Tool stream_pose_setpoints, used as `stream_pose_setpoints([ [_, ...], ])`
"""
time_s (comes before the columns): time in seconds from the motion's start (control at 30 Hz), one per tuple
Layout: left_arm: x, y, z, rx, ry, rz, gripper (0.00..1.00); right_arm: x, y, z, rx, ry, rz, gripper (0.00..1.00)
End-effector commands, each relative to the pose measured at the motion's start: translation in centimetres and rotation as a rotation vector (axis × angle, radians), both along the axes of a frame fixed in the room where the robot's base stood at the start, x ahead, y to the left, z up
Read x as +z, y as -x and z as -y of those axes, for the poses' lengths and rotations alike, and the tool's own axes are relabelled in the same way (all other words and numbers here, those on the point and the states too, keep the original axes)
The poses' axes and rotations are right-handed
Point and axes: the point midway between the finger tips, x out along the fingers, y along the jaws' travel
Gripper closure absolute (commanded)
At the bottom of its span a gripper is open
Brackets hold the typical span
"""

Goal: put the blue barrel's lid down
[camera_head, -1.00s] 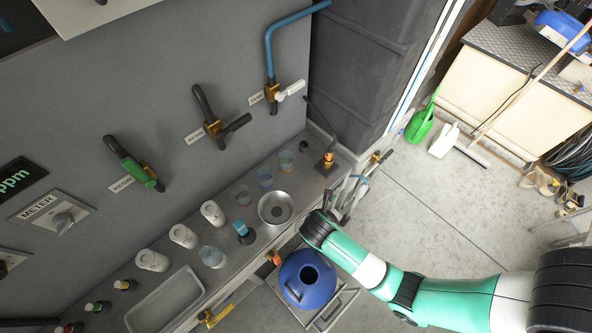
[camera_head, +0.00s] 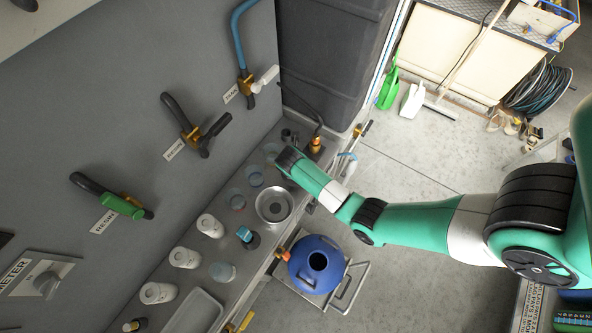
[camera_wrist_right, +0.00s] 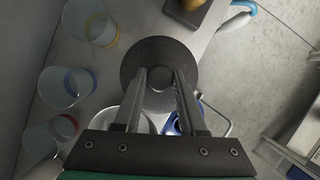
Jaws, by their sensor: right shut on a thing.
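The blue barrel (camera_head: 317,264) stands on a wheeled metal frame by the counter's front edge, its round top opening uncovered. A bit of its blue also shows behind the fingers in the right wrist view (camera_wrist_right: 172,124). My right gripper (camera_wrist_right: 160,76) is shut on the knob of a dark round lid (camera_wrist_right: 135,62), near the counter's far end. Whether the lid touches the counter is unclear. In the head view the right gripper (camera_head: 289,160) points down between the cups and the brass tap, and its fingers and the lid are mostly hidden. My left gripper is not in view.
Several clear cups (camera_head: 254,177) stand left of the right gripper. A brass tap (camera_head: 315,145) stands close on its right. A steel bowl (camera_head: 259,207) is in front. The grey wall with handles (camera_head: 195,135) bounds the counter's left.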

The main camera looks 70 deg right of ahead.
Motion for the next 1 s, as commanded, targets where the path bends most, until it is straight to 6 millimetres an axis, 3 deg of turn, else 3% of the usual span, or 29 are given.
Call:
stream_pose_setpoints([
  [0.03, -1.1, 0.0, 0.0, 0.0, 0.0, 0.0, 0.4, -1.4, -0.3, 0.7, -0.003, -0.001, 0.0, 1.0],
  [0.33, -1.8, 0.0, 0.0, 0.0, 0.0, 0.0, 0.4, -2.8, -0.9, 2.0, -0.001, 0.0, 0.001, 1.0],
  [0.53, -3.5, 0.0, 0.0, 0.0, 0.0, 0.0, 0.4, -5.9, -1.0, 2.3, 0.001, -0.001, -0.001, 1.0],
  [0.93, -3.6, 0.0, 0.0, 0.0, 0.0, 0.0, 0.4, -6.4, -1.0, 2.2, 0.001, 0.0, 0.002, 1.0],
  [0.97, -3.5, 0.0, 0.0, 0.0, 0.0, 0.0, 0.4, -6.4, -1.0, 2.2, 0.001, 0.0, 0.002, 0.56],
  [1.0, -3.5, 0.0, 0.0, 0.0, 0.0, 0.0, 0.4, -6.3, -1.0, 2.2, 0.001, 0.0, 0.002, 0.49],
])
